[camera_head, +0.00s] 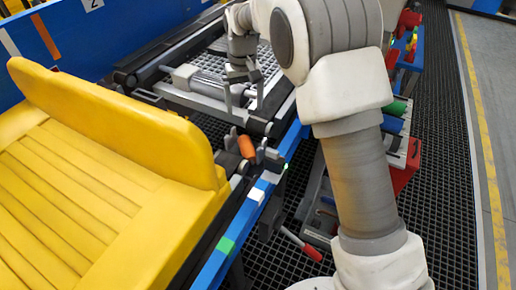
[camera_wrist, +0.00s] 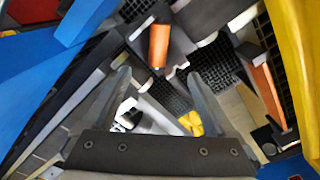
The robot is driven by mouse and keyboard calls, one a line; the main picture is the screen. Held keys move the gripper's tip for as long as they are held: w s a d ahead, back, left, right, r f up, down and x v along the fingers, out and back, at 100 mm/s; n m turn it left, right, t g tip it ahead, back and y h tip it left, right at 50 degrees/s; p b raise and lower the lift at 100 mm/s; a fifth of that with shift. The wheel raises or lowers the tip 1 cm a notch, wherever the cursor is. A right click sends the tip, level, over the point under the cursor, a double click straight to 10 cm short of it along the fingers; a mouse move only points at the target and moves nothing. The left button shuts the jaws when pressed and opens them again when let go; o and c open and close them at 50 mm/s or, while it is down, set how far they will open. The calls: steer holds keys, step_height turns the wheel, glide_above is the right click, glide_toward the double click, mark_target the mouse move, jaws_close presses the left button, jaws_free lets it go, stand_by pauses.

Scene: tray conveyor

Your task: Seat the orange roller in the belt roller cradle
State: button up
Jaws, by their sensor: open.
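The short orange roller (camera_head: 247,147) shows between dark grey cradle brackets (camera_head: 270,157) beside the conveyor's blue side rail. I cannot tell whether it rests fully in the cradle. In the wrist view the orange roller (camera_wrist: 159,46) lies beyond my fingertips, roughly centred between them, against dark parts. My gripper (camera_head: 243,104) points down above the conveyor, a little behind the roller in the head view. Its two fingers (camera_wrist: 158,76) are spread with nothing between them, and they look apart from the roller.
A large yellow seat-like piece (camera_head: 100,105) fills the left foreground close to the cradle. A grey roller (camera_head: 200,80) lies on the conveyor behind. A red-handled lever (camera_head: 298,243) sticks out below the rail. Coloured rollers (camera_head: 396,108) stand on a rack at right.

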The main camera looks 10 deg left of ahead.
mark_target(247, 145)
step_height(247, 145, down, 13)
steer(key=b, duration=0.4)
steer(key=shift+w+a+f, duration=0.1)
steer(key=shift+w, duration=0.05)
steer(key=shift+w+f+b, duration=0.2)
steer(key=shift+f+b, duration=0.9)
steer(key=shift+f, duration=1.55)
steer(key=shift+c, duration=0.3)
steer(key=shift+r, duration=0.1)
jaws_close()
